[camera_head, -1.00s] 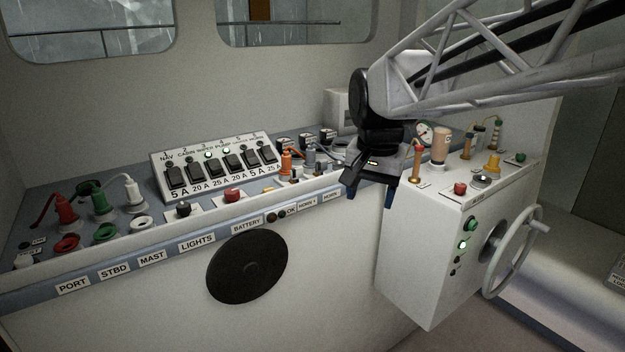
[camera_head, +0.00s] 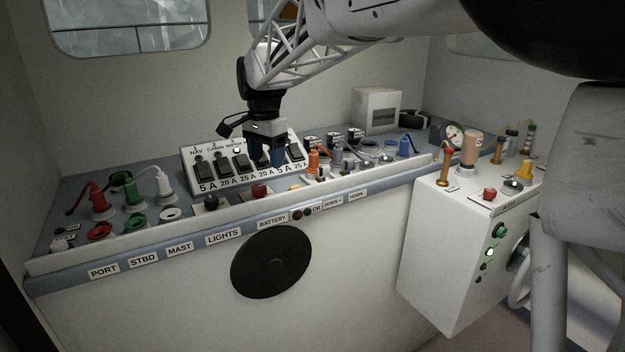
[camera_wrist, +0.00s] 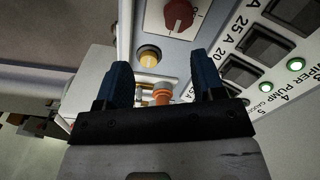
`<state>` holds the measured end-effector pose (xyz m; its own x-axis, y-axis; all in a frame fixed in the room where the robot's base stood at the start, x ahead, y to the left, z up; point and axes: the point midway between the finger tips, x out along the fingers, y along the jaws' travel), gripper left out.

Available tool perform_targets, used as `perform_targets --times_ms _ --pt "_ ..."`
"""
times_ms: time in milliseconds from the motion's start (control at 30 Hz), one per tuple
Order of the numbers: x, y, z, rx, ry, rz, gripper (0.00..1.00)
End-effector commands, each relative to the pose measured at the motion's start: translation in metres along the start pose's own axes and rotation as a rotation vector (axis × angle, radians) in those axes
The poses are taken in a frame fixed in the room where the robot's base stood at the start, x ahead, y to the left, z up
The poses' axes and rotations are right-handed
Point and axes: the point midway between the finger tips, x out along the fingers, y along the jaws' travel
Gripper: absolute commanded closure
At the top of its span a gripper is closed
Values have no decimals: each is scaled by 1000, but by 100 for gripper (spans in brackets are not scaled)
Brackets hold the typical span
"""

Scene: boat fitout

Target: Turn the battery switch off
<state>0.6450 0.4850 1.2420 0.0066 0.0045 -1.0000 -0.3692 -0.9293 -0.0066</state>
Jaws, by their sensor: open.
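The battery switch is a red rotary knob (camera_head: 260,191) on a white plate, on the console above the BATTERY label (camera_head: 271,220). In the wrist view the red knob (camera_wrist: 179,15) shows near the top, beyond my fingertips. My gripper (camera_head: 267,160) is open and empty, its blue fingers pointing down in front of the breaker panel, above and slightly right of the knob. In the wrist view my gripper (camera_wrist: 160,72) has both fingers apart, with an orange fitting (camera_wrist: 162,93) visible between them. The knob is apart from the fingers. Its exact pointer direction is unclear.
The breaker panel (camera_head: 206,168) stands close behind my fingers. A black knob (camera_head: 211,202) sits left of the red one. Orange plugs (camera_head: 313,160) stand to the right. Red, green and white plugs crowd the left end. A white box with a wheel is at right.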

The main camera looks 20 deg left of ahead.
Motion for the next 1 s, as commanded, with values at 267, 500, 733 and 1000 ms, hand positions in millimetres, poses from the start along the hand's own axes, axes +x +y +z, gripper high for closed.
perform_targets --times_ms 267,500,733,1000 --pt "4 -27 9 15 -4 7 38" --pt "4 -27 9 15 -4 7 38" --pt "9 -27 9 14 -5 8 38" --pt "32 -26 9 14 -5 8 38"
